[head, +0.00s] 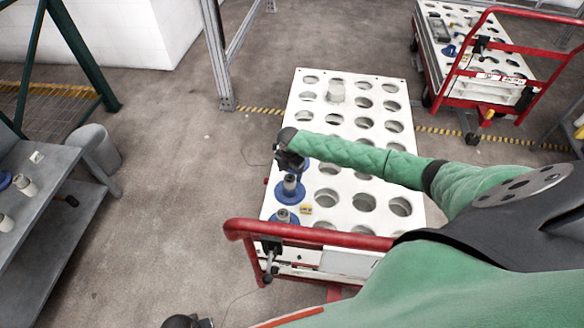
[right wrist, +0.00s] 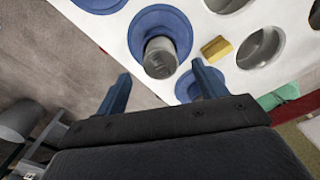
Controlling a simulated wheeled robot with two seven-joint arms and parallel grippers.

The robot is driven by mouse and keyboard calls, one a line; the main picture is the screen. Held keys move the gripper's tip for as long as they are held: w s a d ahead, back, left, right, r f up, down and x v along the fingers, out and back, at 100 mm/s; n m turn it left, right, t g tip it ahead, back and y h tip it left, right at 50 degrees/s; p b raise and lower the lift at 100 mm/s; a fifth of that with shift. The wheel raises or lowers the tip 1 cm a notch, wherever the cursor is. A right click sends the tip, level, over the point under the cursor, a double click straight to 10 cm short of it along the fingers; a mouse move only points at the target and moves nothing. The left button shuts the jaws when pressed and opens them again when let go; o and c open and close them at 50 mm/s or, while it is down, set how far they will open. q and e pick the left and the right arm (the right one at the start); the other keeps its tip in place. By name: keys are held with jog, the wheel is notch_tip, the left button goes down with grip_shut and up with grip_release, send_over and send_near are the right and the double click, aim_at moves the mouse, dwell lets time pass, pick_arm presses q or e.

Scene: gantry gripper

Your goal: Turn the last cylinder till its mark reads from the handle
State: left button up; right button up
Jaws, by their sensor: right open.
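Grey cylinders with blue flanges stand along the left side of the white cart top (head: 349,184). One cylinder (head: 289,187) stands just below my right gripper (head: 291,165); another (head: 283,217) is nearest the red handle (head: 310,236). In the right wrist view, a cylinder (right wrist: 160,58) stands upright beyond my open, empty fingers, apart from them. Its face carries a faint dark mark that I cannot read. A blue flange (right wrist: 186,88) is partly hidden behind the right finger; its cylinder is hidden. My left gripper does not show clearly.
A yellow block (head: 305,209) lies beside the flanges; it also shows in the right wrist view (right wrist: 216,47). The cart top has rows of open holes. A grey bench (head: 50,215) and a bin (head: 97,147) are left; another red cart (head: 490,85) is right.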

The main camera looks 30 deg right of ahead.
aim_at(290, 178)
notch_tip(290, 178, down, 4)
jog(key=shift+d+r+p, duration=0.1)
jog(key=shift+p, duration=0.25)
jog(key=shift+f, duration=1.15)
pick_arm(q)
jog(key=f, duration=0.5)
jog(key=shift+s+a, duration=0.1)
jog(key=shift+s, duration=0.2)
pick_arm(e)
jog(key=shift+c, duration=0.2)
jog(key=c, duration=1.3)
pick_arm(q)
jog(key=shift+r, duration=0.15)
pick_arm(e)
jog(key=shift+r, duration=0.1)
jog(key=shift+c, duration=0.2)
pick_arm(q)
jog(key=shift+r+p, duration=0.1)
jog(key=shift+p, duration=0.25)
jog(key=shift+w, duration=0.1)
